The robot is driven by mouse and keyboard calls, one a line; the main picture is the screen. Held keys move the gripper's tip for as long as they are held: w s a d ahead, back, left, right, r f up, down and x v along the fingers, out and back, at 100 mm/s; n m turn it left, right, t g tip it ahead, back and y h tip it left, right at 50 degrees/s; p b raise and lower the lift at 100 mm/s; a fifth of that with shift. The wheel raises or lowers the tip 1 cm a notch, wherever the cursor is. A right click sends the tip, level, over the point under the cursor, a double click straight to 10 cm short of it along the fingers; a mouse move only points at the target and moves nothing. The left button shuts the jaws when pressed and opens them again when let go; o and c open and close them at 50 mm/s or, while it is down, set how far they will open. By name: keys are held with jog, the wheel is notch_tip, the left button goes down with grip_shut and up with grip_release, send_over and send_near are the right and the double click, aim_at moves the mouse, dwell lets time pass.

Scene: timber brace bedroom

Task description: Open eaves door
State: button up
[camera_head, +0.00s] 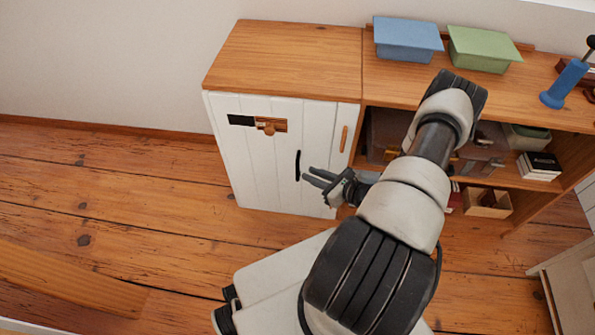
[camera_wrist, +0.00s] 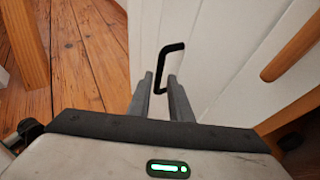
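The eaves door (camera_head: 261,154) is the white planked front of the low cabinet, and it looks closed. A black bar handle (camera_head: 297,165) stands upright near its right side. In the wrist view the handle (camera_wrist: 164,62) shows just beyond my fingertips, roughly between them in line. My gripper (camera_head: 312,176) is at the right of the handle in the head view, with its fingers pointing at it. In the wrist view my gripper (camera_wrist: 162,84) is open, with a gap between the two fingers. I cannot tell whether the fingers touch the handle.
A wooden latch (camera_head: 270,125) and dark plate sit high on the door. A wooden strip handle (camera_head: 344,139) is on the narrow panel at right. Open shelves (camera_head: 506,176) hold boxes and books. Blue (camera_head: 407,38) and green (camera_head: 481,47) bins stand on top. Floor (camera_head: 130,200) at left is clear.

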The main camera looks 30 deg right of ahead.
aim_at(298, 169)
jog(key=b+x, duration=0.1)
jog(key=x, duration=0.6)
jog(key=shift+w+a+f, duration=0.1)
jog(key=shift+w+f, duration=0.05)
jog(key=shift+w, duration=0.05)
grip_shut()
